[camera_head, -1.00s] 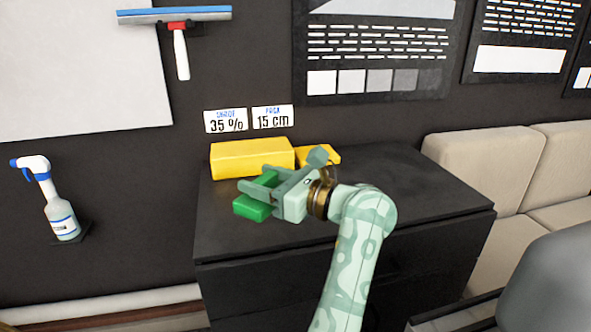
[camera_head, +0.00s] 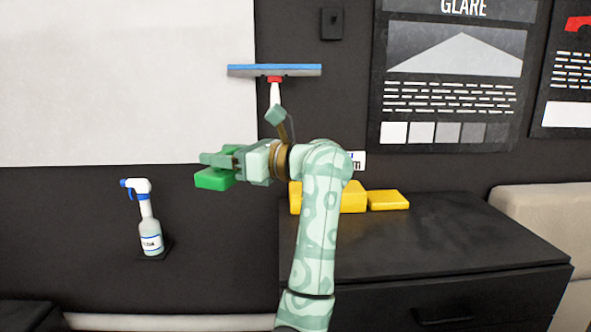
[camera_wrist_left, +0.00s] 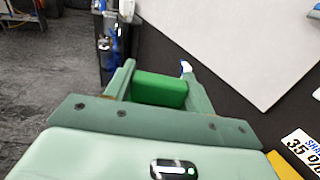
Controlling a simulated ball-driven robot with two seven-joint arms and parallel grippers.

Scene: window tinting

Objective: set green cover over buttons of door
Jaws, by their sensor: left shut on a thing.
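My left gripper (camera_head: 222,162) is shut on the green cover (camera_head: 214,180), a small bright green block. It holds the cover in the air, left of the black cabinet. In the left wrist view the green cover (camera_wrist_left: 160,90) sits between the two fingers of the gripper (camera_wrist_left: 158,92). The fingers hide part of the cover. The door and its buttons cannot be made out in these views. My right gripper is not in view.
Yellow blocks (camera_head: 388,200) lie on the black cabinet (camera_head: 460,235), partly behind my arm. A spray bottle (camera_head: 150,235) stands on a small wall holder at left. A squeegee (camera_head: 275,71) hangs on the dark wall beside a white panel (camera_head: 110,80). The cabinet's right top is clear.

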